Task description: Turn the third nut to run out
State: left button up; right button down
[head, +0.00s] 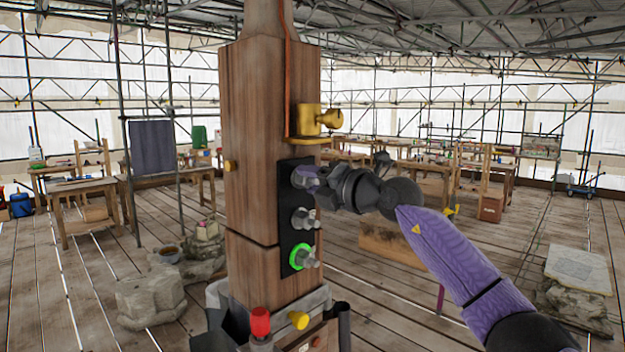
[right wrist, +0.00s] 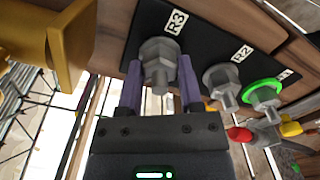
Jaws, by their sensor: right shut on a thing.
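A black plate (head: 288,232) on the side of the wooden post (head: 262,150) carries a column of three grey hex nuts. The top nut (right wrist: 160,52) is labelled R3; my right gripper (head: 313,178) is at it. In the right wrist view, the purple fingers of this gripper (right wrist: 160,78) stand on either side of the R3 nut and are shut on it. The middle nut (head: 302,219), labelled R2, is free. The bottom nut (head: 304,258) has a bright green ring (right wrist: 263,91) around it. My left gripper is out of view.
A brass bracket with a knob (head: 318,120) juts out just above the plate. A red-capped part (head: 260,322) and a yellow knob (head: 298,320) sit at the post's foot. Work tables (head: 405,170) and stone blocks (head: 150,298) stand around; the plank floor between is open.

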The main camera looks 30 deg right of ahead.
jog(key=n, duration=0.5)
jog(key=shift+f+n, duration=0.1)
jog(key=shift+n, duration=0.2)
jog(key=n, duration=1)
jog(key=shift+n, duration=0.4)
jog(key=n, duration=0.5)
jog(key=shift+d+b, duration=0.1)
jog(key=shift+b, duration=0.2)
jog(key=n, duration=1.6)
jog(key=shift+n, duration=0.4)
jog(key=shift+n+b, duration=0.3)
jog(key=shift+n, duration=1.8)
